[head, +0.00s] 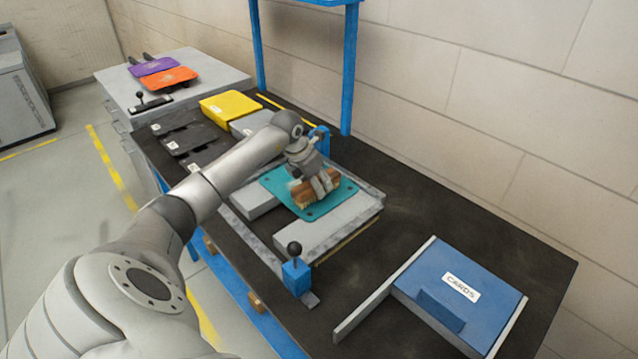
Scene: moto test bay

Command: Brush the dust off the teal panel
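The teal panel (338,200) lies flat on a grey fixture (335,226) on the dark bench. It has small holes near its corners. My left gripper (319,184) is over the middle of the panel, pointing down. It is shut on a brush (305,199) with a wooden tan body, which shows on both sides of the fingers. The brush is at the panel's surface; its underside is hidden, so I cannot tell whether it touches. A pale patch shows at the panel's left part; I cannot tell whether it is dust. My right gripper is not in view.
Blue clamps with a black knob (295,270) stand at the fixture's near and far ends. A blue box labelled CARDS (460,287) is at the right. Yellow (230,106) and dark panels lie behind left. Orange (168,79) and purple panels lie on a grey cabinet.

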